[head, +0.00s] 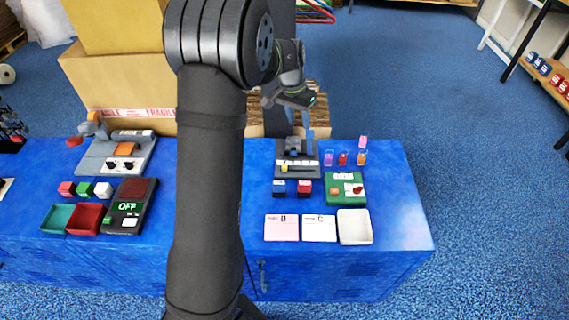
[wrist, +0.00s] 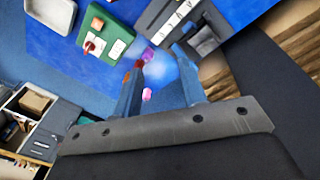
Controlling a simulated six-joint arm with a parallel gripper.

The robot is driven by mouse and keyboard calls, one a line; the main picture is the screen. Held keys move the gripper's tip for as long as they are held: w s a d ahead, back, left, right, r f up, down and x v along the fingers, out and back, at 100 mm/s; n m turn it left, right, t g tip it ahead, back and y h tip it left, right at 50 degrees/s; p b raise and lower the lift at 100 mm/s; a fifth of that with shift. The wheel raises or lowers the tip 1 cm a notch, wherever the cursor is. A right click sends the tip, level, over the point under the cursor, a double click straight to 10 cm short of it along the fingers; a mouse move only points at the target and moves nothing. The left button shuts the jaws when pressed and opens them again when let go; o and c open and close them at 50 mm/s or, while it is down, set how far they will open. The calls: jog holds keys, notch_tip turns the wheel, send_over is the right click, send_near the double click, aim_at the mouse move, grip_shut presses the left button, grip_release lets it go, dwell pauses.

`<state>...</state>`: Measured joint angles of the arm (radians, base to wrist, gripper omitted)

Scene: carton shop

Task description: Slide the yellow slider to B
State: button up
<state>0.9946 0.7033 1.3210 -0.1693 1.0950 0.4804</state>
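The yellow slider (head: 284,168) is a small knob near the left end of a white strip (head: 305,169) on a dark grey panel. The strip's letters are too small to read. My gripper (head: 299,122) hangs behind and above the panel, apart from the slider, with nothing between its fingers. In the wrist view my gripper (wrist: 158,55) shows two blue fingers spread apart. The panel's white strip (wrist: 180,14) is at the top of that view, and I cannot make out the yellow slider there.
A blue block (head: 294,153) is on the panel behind the strip. Pink card B (head: 282,227), white card C (head: 319,228) and a white tray (head: 355,228) lie near the front edge.

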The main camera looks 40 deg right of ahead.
aim_at(285, 166)
jog(key=w+a+f+n+t+y, duration=0.1)
jog(key=w+a+n, duration=0.1)
jog(key=a+n, duration=0.35)
jog(key=shift+n, duration=0.75)
jog(key=f, duration=0.5)
jog(key=d+f, duration=0.1)
jog(key=f, duration=1.1)
jog(key=shift+s+d+f, duration=0.2)
jog(key=shift+f, duration=0.05)
jog(key=shift+c, duration=0.5)
grip_shut()
